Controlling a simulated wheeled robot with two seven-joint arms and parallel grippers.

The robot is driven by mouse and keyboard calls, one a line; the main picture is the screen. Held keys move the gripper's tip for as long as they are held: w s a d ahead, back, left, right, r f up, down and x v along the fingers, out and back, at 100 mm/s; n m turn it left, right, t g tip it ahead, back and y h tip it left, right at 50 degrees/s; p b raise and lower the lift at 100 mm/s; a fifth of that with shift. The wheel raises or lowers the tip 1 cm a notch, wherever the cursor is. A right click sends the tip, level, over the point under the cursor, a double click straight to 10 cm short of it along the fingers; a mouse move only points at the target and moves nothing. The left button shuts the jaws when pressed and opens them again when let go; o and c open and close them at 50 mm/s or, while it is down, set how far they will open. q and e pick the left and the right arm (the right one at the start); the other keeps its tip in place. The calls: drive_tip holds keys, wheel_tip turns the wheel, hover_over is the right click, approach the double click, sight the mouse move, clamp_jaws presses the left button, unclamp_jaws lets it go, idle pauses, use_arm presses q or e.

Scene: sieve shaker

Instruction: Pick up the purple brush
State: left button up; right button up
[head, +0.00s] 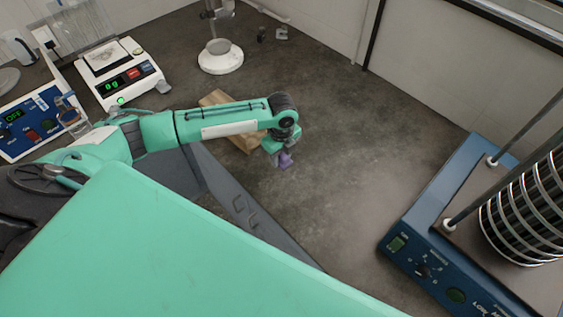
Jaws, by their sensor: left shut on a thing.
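The purple brush (286,160) shows as a small purple piece below the end of my left arm, near the middle of the head view. My left gripper (279,152) points down and is shut on the brush. The gripper's fingers are small and partly hidden by the wrist, so the exact grasp spot is hard to see. I cannot tell how far the brush is above the dark benchtop (340,150). My right gripper is not in the view.
A wooden block (243,140) lies behind my left forearm. A white scale (118,75) and a blue control box (35,122) stand at the left. A white-based stand (220,58) is at the back. The blue sieve shaker (440,225) fills the right. The middle benchtop is clear.

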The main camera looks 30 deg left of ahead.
use_arm(q)
wheel_tip(320, 180, up, 16)
drive_tip(key=b, duration=0.2)
drive_tip(key=o, duration=0.4)
drive_tip(key=shift+c, duration=0.2)
drive_tip(key=shift+f, duration=0.1)
drive_tip(key=shift+c, duration=1.2)
